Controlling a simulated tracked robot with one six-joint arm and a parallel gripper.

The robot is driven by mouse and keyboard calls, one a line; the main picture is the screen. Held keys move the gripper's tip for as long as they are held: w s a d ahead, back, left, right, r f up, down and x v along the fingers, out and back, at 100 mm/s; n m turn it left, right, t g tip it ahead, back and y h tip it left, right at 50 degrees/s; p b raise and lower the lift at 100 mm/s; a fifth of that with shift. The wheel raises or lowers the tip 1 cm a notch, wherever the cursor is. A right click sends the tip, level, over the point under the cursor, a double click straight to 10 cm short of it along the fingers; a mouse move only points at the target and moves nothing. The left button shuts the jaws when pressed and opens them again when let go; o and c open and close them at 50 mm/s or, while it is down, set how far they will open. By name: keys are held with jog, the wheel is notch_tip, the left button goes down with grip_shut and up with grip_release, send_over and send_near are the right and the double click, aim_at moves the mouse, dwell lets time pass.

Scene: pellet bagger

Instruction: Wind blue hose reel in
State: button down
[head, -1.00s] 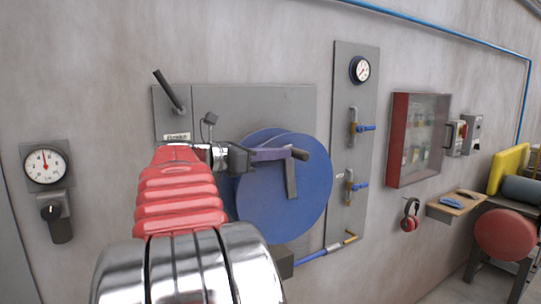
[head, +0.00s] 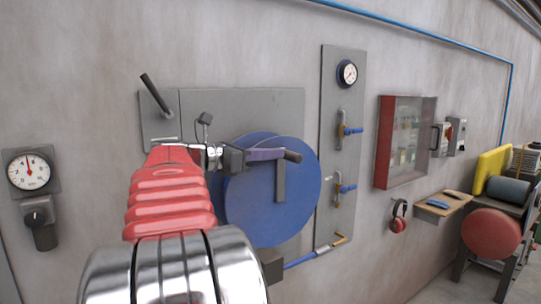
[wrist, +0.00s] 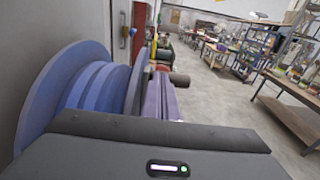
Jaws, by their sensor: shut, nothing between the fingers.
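The blue hose reel (head: 265,205) is mounted on the wall, with a grey crank arm (head: 280,183) on its face and a dark crank handle (head: 293,156) at the arm's upper end. My gripper (head: 272,154) has purple fingers, shut and empty, in front of the reel's upper part. In the head view the fingertips overlap the handle's near end; whether they touch it I cannot tell. In the wrist view the reel's rim (wrist: 62,90) fills the left, and the shut fingers (wrist: 160,97) reach forward beside a dark cylinder, apparently the handle (wrist: 179,80).
A grey panel with gauge (head: 347,73) and two blue-handled valves (head: 350,131) stands right of the reel. A lever (head: 155,93) juts out above left. Open floor (wrist: 220,85) shows in the wrist view.

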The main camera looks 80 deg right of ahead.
jog(key=r+v, duration=0.1)
jog(key=v, duration=1.3)
jog(key=shift+r, duration=0.25)
jog(key=shift+s+d, duration=0.1)
jog(key=shift+s, duration=0.05)
